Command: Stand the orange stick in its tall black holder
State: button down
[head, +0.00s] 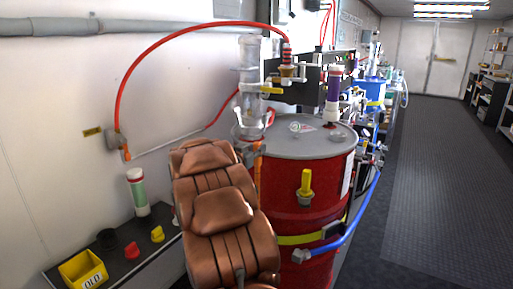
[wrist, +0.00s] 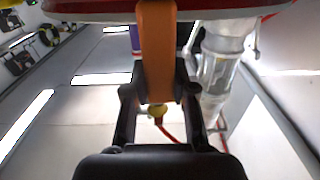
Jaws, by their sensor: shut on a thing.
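The orange stick (wrist: 157,50) runs down from the top edge of the wrist view, and its lower end sits between the fingers of my gripper (wrist: 158,92). The gripper is shut on it. In the head view a short part of the stick (head: 257,165) shows beside the red drum; my copper-coloured arm hides most of the gripper.
The red drum (head: 305,185) stands just right of my arm, with a yellow-handled tap and blue hose (head: 345,225). On the bench (head: 130,265) are a yellow bin (head: 83,271), a green-and-white cylinder (head: 138,192), and small red and yellow pieces. The right floor is clear.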

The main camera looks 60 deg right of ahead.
aim_at(256, 166)
jog(key=shift+f+b, duration=0.95)
jog(key=shift+f, duration=1.6)
jog(key=c, duration=0.9)
grip_release()
jog(key=shift+o, duration=0.2)
jog(key=shift+f, duration=0.1)
jog(key=shift+a, duration=0.1)
jog(key=a, duration=1.1)
jog(key=shift+s+a, duration=0.25)
jog(key=shift+a, duration=0.15)
jog(key=shift+w, duration=0.1)
